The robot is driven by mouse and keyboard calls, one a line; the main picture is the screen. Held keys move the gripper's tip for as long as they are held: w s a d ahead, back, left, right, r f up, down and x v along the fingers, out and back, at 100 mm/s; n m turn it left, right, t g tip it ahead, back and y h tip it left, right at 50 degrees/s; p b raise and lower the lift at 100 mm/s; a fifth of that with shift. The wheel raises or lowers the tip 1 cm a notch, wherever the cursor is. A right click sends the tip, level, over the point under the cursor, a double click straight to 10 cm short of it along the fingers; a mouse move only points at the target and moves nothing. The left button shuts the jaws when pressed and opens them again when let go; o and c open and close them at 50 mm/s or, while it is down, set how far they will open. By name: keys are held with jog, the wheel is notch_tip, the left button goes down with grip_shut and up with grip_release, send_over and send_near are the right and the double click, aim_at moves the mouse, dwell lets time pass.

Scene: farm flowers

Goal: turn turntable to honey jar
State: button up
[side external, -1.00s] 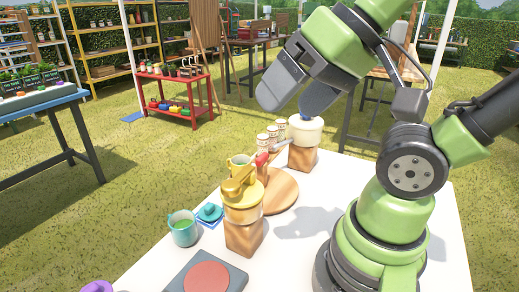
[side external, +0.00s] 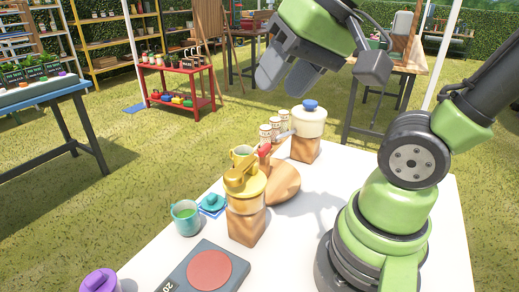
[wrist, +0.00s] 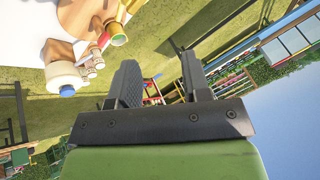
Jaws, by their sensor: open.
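The turntable is a round wooden disc (side external: 286,186) on the white table, partly hidden behind a yellow lidded pot (side external: 245,180). Its brown disc also shows at the top of the wrist view (wrist: 82,18). A yellow mug (side external: 241,153) and a red item (side external: 264,150) stand by its far side. Several small pale jars (side external: 270,130) stand in a row beyond it; I cannot tell which thing is the honey jar. My gripper (side external: 280,80) is open and empty, high above the far end of the table, apart from everything. Its two fingers show spread in the wrist view (wrist: 160,80).
A cream pot with a blue knob (side external: 309,122) stands on a wooden block at the far end. A teal mug (side external: 186,217), a grey scale with a red disc (side external: 208,271) and a purple lidded item (side external: 100,281) are nearer. Bare table lies right of the turntable.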

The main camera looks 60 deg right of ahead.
jog(key=w+d+f+m+g+h, duration=0.1)
jog(key=w+d+m+g, duration=0.15)
jog(key=w+d, duration=0.2)
jog(key=m+g, duration=0.4)
jog(key=m, duration=0.5)
send_over(265, 146)
notch_tip(265, 146, down, 11)
notch_tip(265, 146, down, 10)
grip_shut()
